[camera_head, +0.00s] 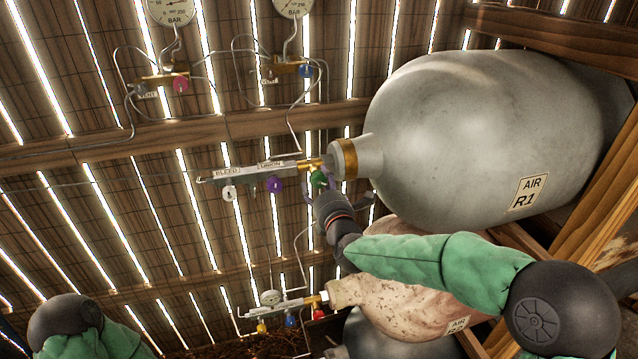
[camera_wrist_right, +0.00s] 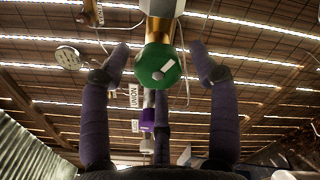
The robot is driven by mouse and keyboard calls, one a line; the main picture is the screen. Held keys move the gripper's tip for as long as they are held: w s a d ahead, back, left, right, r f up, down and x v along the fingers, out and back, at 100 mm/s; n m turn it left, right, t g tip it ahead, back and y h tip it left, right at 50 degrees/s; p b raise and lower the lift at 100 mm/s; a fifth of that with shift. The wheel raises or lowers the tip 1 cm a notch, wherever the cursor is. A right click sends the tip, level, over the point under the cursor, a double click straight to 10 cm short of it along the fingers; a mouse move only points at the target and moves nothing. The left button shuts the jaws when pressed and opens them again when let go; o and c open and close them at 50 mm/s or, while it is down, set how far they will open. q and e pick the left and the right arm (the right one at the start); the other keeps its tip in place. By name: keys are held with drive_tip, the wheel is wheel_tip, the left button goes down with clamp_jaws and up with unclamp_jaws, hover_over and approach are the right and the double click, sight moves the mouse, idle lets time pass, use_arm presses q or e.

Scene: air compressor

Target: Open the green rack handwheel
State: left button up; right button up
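The green rack handwheel (camera_head: 318,179) sits at the right end of the valve manifold, beside the neck of the large grey AIR R1 cylinder (camera_head: 480,130). In the right wrist view the green handwheel (camera_wrist_right: 157,66) is centred just ahead of the fingertips. My right gripper (camera_head: 338,198) is right below the handwheel, and in the wrist view its spread fingers (camera_wrist_right: 160,62) stand on either side with gaps. It is open and empty. My left gripper is out of the head view; only part of my left arm shows at the lower left.
On the same manifold are a purple handwheel (camera_head: 276,185) and a white handwheel (camera_head: 229,193). Thin pipes hang near the gripper.

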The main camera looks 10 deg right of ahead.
drive_tip(key=shift+s, duration=0.1)
drive_tip(key=s, duration=0.6)
drive_tip(key=shift+d+r, duration=0.1)
drive_tip(key=shift+w+d, duration=0.1)
idle(0.4)
